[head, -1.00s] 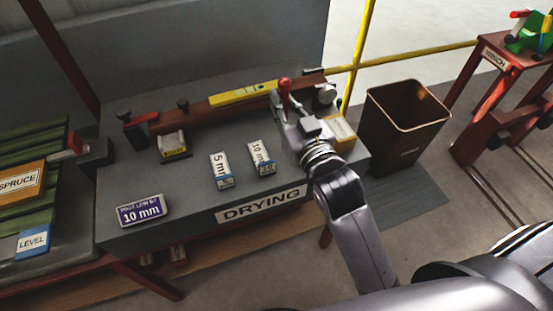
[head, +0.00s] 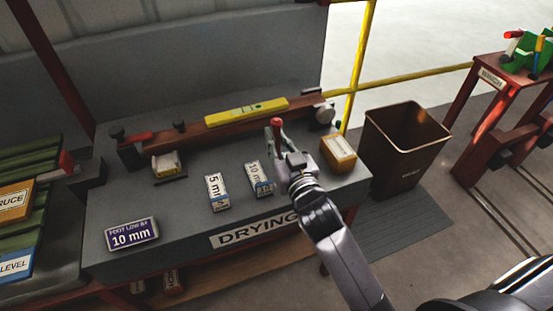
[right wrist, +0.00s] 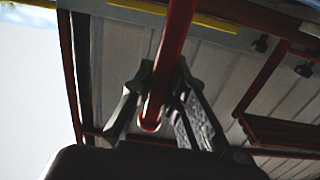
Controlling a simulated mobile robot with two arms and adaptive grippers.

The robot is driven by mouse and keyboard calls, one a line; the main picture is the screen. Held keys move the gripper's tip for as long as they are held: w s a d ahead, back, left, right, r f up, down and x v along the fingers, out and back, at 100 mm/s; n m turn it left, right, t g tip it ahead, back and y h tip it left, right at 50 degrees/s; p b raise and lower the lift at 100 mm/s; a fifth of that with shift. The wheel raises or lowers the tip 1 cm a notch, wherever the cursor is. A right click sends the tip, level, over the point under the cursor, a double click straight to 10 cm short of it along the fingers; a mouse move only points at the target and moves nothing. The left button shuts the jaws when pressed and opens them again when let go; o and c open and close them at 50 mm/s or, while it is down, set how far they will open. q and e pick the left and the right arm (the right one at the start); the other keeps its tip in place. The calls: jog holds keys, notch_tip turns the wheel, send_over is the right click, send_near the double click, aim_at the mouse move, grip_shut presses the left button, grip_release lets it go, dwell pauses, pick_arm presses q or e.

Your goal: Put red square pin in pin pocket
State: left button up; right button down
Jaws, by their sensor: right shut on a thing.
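My right gripper (head: 275,140) is shut on a red pin (head: 277,122), whose red top sticks up above the fingers. It is held over the drying table, in front of the long brown beam. In the right wrist view, the red pin (right wrist: 176,38) is a long bar between the two dark fingers of the right gripper (right wrist: 158,92). Its square shape cannot be made out. I cannot tell which thing is the pin pocket. My left gripper is not in view.
The table (head: 190,225) carries a brown beam (head: 200,138) with a yellow level (head: 246,111), a 5 mm box (head: 217,192), a 10 mm box (head: 259,179), a purple 10 mm sign (head: 131,234) and an orange-brown box (head: 338,152). A brown bin (head: 400,150) stands to the right.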

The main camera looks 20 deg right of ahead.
jog(key=shift+f+b, duration=0.45)
jog(key=shift+f, duration=2.4)
jog(key=shift+f, duration=0.1)
jog(key=c, duration=1.6)
grip_release()
